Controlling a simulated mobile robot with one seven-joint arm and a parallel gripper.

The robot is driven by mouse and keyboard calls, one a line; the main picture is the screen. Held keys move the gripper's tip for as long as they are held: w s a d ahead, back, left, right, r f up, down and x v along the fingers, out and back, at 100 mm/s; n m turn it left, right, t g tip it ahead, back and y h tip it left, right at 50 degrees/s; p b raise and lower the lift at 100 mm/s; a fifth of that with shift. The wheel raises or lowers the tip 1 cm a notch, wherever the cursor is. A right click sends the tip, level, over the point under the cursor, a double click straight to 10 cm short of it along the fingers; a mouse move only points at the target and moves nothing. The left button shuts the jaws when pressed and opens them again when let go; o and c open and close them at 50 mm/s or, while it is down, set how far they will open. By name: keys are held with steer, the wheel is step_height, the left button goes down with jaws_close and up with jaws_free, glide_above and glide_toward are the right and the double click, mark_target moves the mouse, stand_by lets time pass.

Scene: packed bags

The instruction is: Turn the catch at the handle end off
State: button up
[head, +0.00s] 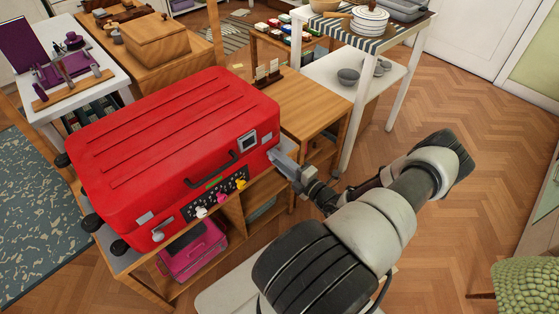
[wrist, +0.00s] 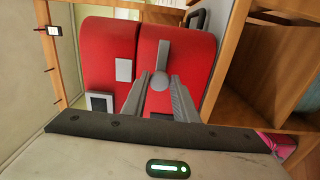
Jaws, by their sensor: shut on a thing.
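The catch is hidden behind my gripper in the head view. Another round grey catch (head: 158,236) sits at the case's lower left.
A dark handle (head: 211,169) and a black panel (head: 214,200) with coloured knobs are on the front side. A wooden table (head: 300,103) stands close behind my gripper. A pink case (head: 194,250) is on the lower shelf.

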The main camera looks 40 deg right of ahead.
stand_by(0.3)
steer(key=o, duration=1)
steer(key=s, duration=0.5)
steer(key=s+d+p, duration=0.1)
steer(key=s, duration=1.1)
steer(key=shift+s+d, duration=0.2)
steer(key=shift+s, duration=0.05)
